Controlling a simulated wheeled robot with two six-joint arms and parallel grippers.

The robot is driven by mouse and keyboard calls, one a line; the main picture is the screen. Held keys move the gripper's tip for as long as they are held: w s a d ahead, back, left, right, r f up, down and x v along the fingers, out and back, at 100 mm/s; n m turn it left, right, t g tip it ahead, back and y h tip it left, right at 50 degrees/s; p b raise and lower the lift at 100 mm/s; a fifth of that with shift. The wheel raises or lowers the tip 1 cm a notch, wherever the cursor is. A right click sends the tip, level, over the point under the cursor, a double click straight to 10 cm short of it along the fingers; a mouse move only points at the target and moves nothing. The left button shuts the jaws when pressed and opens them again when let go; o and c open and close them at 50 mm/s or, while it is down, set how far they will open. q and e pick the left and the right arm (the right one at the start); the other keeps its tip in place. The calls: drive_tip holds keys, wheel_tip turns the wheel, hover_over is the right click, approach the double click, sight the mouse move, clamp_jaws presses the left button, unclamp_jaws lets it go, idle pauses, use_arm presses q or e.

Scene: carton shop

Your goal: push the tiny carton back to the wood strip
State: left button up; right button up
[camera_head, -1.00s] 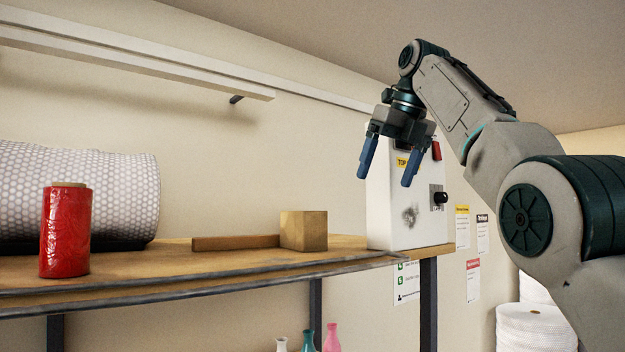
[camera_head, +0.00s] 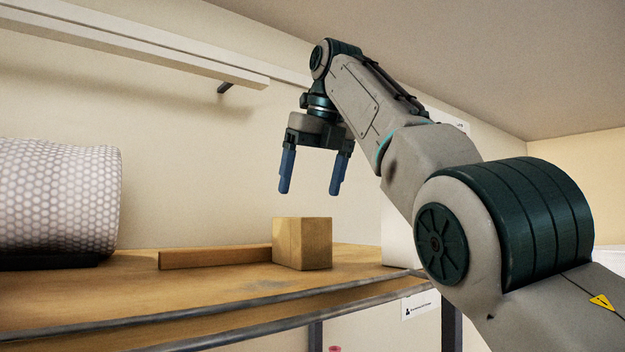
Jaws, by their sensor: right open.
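The tiny carton (camera_head: 302,244) is a small plain brown box standing upright on the wooden shelf. The wood strip (camera_head: 215,257) is a low reddish-brown bar lying on the shelf to the carton's left. Its right end meets the carton's left side in the picture; I cannot tell whether they touch. My right gripper (camera_head: 309,192) is open and empty, its blue fingers pointing down above the carton, apart from it. My left gripper is not in view.
A large bubble-wrap roll (camera_head: 58,200) lies on the shelf (camera_head: 190,290) at the left. A white box (camera_head: 397,240) stands to the right, mostly hidden behind my right arm. The shelf's front has a metal edge. The shelf surface before the carton is clear.

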sight(301, 236)
drive_tip(key=shift+s+d+r, duration=0.1)
drive_tip(key=shift+s+r, duration=0.05)
drive_tip(key=shift+s, duration=0.35)
drive_tip(key=b+x, duration=0.1)
drive_tip(key=x, duration=0.2)
drive_tip(key=w+b+x, duration=0.1)
drive_tip(key=b+x, duration=0.1)
drive_tip(key=x, duration=0.1)
drive_tip(key=shift+w, duration=0.1)
drive_tip(key=x, duration=0.1)
drive_tip(key=b+x, duration=0.2)
drive_tip(key=x, duration=0.1)
drive_tip(key=shift+s, duration=0.25)
drive_tip(key=shift+w+a+f, duration=0.2)
drive_tip(key=shift+w+f, duration=0.1)
drive_tip(key=shift+f, duration=0.3)
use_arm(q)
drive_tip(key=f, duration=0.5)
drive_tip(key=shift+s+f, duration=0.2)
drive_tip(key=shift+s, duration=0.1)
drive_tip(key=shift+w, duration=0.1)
use_arm(e)
drive_tip(key=c, duration=1.2)
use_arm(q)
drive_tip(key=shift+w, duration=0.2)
